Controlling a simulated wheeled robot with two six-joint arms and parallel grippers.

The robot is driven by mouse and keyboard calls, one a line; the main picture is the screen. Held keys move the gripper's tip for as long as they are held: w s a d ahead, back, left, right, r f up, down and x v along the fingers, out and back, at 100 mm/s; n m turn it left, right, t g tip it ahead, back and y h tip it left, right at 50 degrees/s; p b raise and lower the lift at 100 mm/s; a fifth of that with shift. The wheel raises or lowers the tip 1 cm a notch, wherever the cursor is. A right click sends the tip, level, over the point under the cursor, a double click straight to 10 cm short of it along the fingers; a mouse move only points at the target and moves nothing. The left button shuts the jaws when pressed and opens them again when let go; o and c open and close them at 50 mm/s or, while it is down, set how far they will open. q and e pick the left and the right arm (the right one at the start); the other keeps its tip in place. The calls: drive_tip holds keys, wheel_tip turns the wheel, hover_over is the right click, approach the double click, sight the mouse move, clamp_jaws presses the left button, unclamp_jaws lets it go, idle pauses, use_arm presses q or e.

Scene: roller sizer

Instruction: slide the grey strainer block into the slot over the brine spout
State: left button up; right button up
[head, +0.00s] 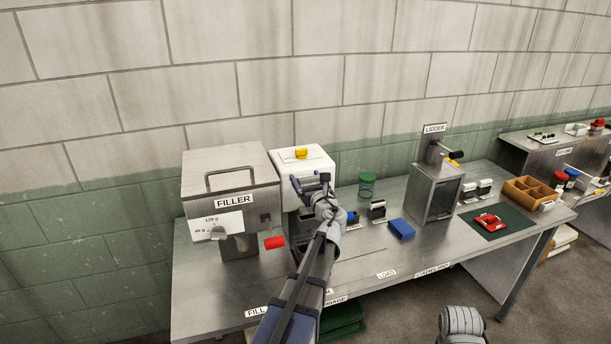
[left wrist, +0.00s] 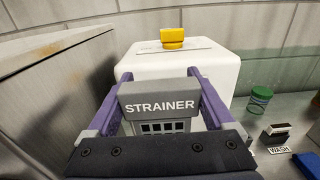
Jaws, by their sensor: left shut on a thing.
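The grey strainer block (left wrist: 160,103), lettered STRAINER and with a grid of square holes below, sits between the two purple fingers of my left gripper (left wrist: 158,98). In the head view my left gripper (head: 312,184) is in front of the white machine with a yellow knob (head: 318,160). The white machine (left wrist: 215,72) also stands straight behind the block in the left wrist view. The gripper is shut on the block. The slot and the brine spout are hidden behind my gripper and arm, so I cannot tell whether the block touches the machine.
To the right are a green-lidded jar (head: 367,186), a blue block (head: 401,229) and the LIDDER press (head: 433,190).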

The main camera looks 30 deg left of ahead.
use_arm(q)
drive_tip(key=shift+f, duration=0.1)
wheel_tip(320, 180, down, 6)
drive_tip(key=b, duration=0.6)
drive_tip(key=shift+f+b, duration=2.45)
drive_tip(key=shift+b, duration=0.05)
idle(1.2)
drive_tip(key=o, duration=1.1)
drive_tip(key=shift+r, duration=0.1)
drive_tip(key=shift+s+d, duration=0.1)
drive_tip(key=v, duration=0.7)
drive_tip(key=shift+s+d, duration=0.2)
drive_tip(key=shift+s, duration=0.05)
